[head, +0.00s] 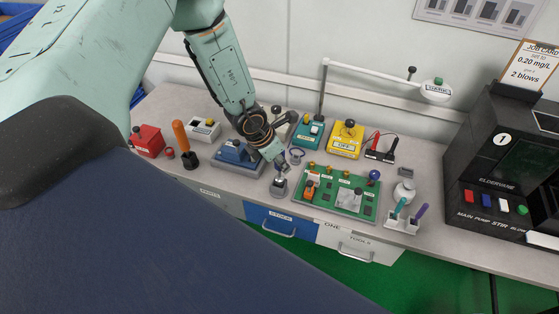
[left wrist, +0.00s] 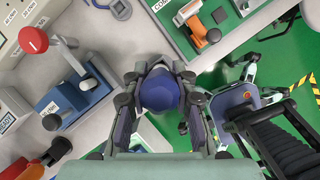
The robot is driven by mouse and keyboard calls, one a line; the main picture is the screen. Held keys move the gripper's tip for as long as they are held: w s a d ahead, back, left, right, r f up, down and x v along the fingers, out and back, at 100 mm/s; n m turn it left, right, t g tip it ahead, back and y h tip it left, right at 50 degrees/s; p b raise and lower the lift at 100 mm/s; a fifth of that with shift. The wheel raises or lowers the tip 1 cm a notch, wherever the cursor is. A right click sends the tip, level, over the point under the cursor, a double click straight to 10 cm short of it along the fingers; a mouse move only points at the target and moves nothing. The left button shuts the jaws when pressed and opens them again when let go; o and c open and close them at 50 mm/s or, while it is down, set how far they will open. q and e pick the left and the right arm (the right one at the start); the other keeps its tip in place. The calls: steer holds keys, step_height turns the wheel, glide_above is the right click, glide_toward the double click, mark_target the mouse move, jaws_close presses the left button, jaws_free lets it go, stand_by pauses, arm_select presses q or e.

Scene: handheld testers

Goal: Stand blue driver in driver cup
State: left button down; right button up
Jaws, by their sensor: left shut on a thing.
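My left gripper (head: 279,163) is over the front part of the bench, pointing down. In the left wrist view its fingers (left wrist: 161,97) are shut around a blue round-topped thing, seemingly the handle of the blue driver (left wrist: 160,90). Its lower end is hidden from that view. A small grey stand (head: 279,187) is just below the gripper in the head view; I cannot tell if the driver touches it. A pale holder (head: 402,225), possibly the driver cup, is at the front right with a teal handle (head: 399,207) and a purple handle (head: 421,211) upright in it. My right gripper is not in view.
A green board (head: 328,203) with knobs lies between gripper and holder. A blue tester (head: 235,155) is left of the gripper. A white bottle (head: 404,192) is behind the holder. Yellow (head: 345,139) and teal (head: 307,131) testers stand behind. A black machine (head: 505,160) stands at the right.

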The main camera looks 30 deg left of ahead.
arm_select(q)
steer(key=shift+s+f, duration=0.15)
steer(key=shift+f, duration=0.1)
steer(key=c, duration=1.5)
jaws_free()
steer(key=o, duration=0.5)
steer(key=shift+r, duration=0.15)
step_height(320, 180, up, 8)
steer(key=p, duration=0.5)
steer(key=shift+r, duration=0.15)
